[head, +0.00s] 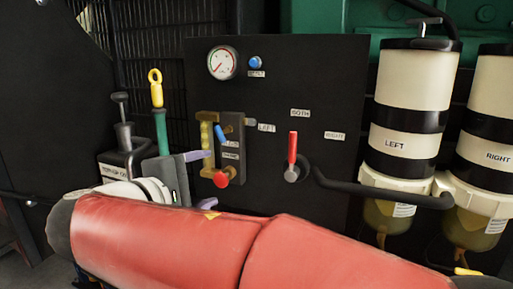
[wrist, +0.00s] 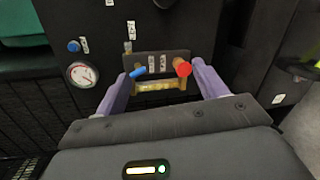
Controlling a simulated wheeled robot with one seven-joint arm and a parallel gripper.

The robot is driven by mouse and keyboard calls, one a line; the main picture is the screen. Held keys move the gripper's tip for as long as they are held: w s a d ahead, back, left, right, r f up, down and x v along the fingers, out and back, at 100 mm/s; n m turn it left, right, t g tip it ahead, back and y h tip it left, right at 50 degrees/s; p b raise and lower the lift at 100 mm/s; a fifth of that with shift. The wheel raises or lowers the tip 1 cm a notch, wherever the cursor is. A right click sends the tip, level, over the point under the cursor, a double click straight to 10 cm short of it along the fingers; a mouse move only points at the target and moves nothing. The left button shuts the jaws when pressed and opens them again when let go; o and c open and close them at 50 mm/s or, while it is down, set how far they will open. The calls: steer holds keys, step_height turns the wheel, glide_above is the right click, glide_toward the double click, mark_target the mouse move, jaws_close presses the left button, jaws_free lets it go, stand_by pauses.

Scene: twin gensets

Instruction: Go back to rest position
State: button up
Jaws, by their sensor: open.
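My gripper (head: 203,180) is open, with purple fingers pointing at the black panel (head: 265,110). In the wrist view my gripper (wrist: 160,78) has its fingers to either side of a brass sight-glass fitting (wrist: 160,86), with nothing visibly held between them. I cannot tell whether a finger touches it. The fitting has a small blue lever (head: 221,133) and a red knob (head: 221,179). My red arm link fills the bottom of the head view and hides what lies behind it.
A gauge (head: 222,62), a blue button (head: 255,62) and a red selector lever (head: 292,148) pointing up at BOTH are on the panel. Filters labelled LEFT (head: 412,90) and RIGHT (head: 490,120) stand at right, with a black pipe (head: 385,192) below. A yellow-ringed handle (head: 156,88) stands at left.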

steer(key=s+d+f+m+g, duration=0.2)
steer(key=d+f+m+g, duration=0.15)
steer(key=d, duration=0.55)
steer(key=s+d+f+m+g, duration=0.1)
steer(key=d+f+m+g, duration=0.15)
steer(key=d+f, duration=0.45)
steer(key=s+d+f+m+g+y+p, duration=0.1)
steer(key=s+d+f+m+g+y, duration=0.1)
steer(key=s+d+f+m+y, duration=0.5)
steer(key=s+d+f+m, duration=0.2)
steer(key=s, duration=0.3)
steer(key=shift+s+g+y, duration=0.15)
steer(key=shift+g+y, duration=0.15)
steer(key=shift+d+r, duration=0.1)
